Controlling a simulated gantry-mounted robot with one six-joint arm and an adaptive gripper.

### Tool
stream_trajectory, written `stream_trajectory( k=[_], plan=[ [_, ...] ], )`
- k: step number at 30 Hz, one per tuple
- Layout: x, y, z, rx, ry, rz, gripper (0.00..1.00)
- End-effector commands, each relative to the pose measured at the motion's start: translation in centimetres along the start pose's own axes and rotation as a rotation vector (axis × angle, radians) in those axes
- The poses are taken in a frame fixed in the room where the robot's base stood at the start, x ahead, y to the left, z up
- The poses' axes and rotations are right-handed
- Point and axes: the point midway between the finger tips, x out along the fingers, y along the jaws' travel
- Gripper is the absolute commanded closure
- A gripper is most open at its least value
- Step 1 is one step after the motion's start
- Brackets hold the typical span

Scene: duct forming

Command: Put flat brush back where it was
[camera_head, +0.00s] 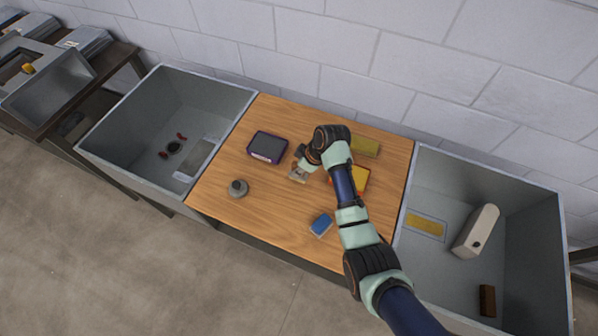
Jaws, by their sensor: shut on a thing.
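My gripper (299,172) is at the middle of the wooden table (275,235), low over the top and right of the dark purple box. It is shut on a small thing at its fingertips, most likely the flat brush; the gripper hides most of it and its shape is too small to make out. I cannot tell whether the held thing touches the table.
A dark purple box (267,147), grey round object (238,188), blue block (321,224), yellow-and-red item (361,179) and olive block (365,146) lie on the table. Grey bins stand left (125,135) and right (535,235), holding several objects.

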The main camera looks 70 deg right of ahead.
Motion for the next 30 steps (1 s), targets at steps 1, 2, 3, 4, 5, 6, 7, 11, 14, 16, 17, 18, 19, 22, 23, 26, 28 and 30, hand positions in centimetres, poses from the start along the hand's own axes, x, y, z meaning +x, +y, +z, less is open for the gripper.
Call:
stream_trajectory(
  k=[1, 2, 3, 4, 5, 6, 7, 11, 14, 16, 17, 18, 19, 22, 23, 26, 28, 30],
  plan=[
    [1.1, -0.1, 0.5, 0.001, -0.001, -0.002, 1.00],
    [1.5, -0.1, 0.6, 0.001, -0.001, -0.002, 1.00],
    [1.9, 0.0, 0.8, 0.001, -0.001, -0.001, 1.00],
    [2.1, 0.0, 0.9, 0.001, 0.000, -0.001, 1.00],
    [2.1, 0.0, 0.9, 0.001, 0.000, -0.001, 1.00],
    [2.2, 0.0, 0.9, 0.001, 0.000, 0.000, 1.00],
    [2.1, 0.0, 0.9, 0.001, 0.000, 0.000, 1.00],
    [2.1, 0.0, 0.9, 0.001, 0.000, 0.000, 1.00],
    [2.4, 0.0, 1.0, 0.001, 0.000, 0.000, 1.00],
    [2.4, 0.0, 1.0, 0.001, 0.000, 0.000, 0.74],
    [2.4, 0.0, 1.0, 0.001, 0.000, 0.000, 0.70],
    [2.4, 0.0, 1.0, 0.001, 0.000, 0.000, 0.63],
    [2.4, 0.0, 1.0, 0.001, 0.000, 0.000, 0.58],
    [2.4, 0.0, 1.0, 0.001, 0.000, 0.000, 0.53],
    [2.4, 0.0, 1.0, 0.001, 0.000, 0.000, 0.53],
    [2.4, 0.0, 1.0, 0.001, 0.000, 0.000, 0.53],
    [2.3, 0.0, 1.0, 0.001, 0.000, 0.000, 0.53],
    [1.9, 0.0, 0.8, 0.000, 0.000, 0.000, 0.53]
  ],
)
